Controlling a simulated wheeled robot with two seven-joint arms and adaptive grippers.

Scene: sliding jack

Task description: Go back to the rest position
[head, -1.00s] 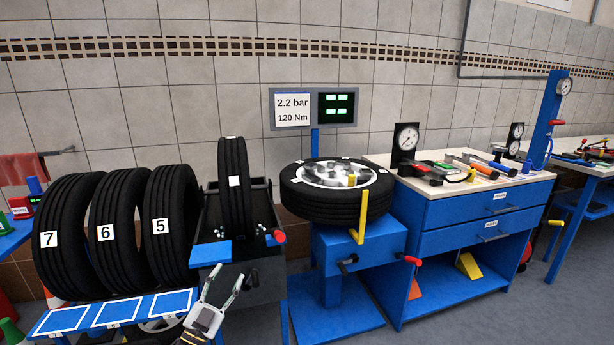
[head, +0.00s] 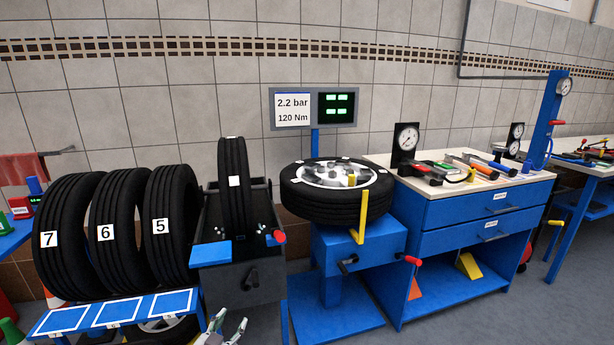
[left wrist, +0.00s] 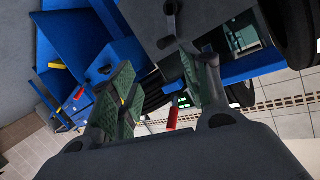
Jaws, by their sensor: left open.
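My left gripper (head: 228,330) is at the bottom edge of the head view, in front of and below the dark grey wheel bath box (head: 250,284). Its fingers are spread and nothing is between them. In the left wrist view the gripper (left wrist: 155,95) shows large, with its green-padded fingers apart. The grey box (left wrist: 180,20) and a red handle (left wrist: 173,118) show beyond the fingers. My right gripper is not in view.
Tyres numbered 7, 6 and 5 (head: 172,226) stand at the left behind blue-framed plates (head: 115,311). A tyre lies on the blue stand (head: 355,245) at centre. A blue workbench (head: 470,215) carries tools and gauges. Grey floor is free at the lower right.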

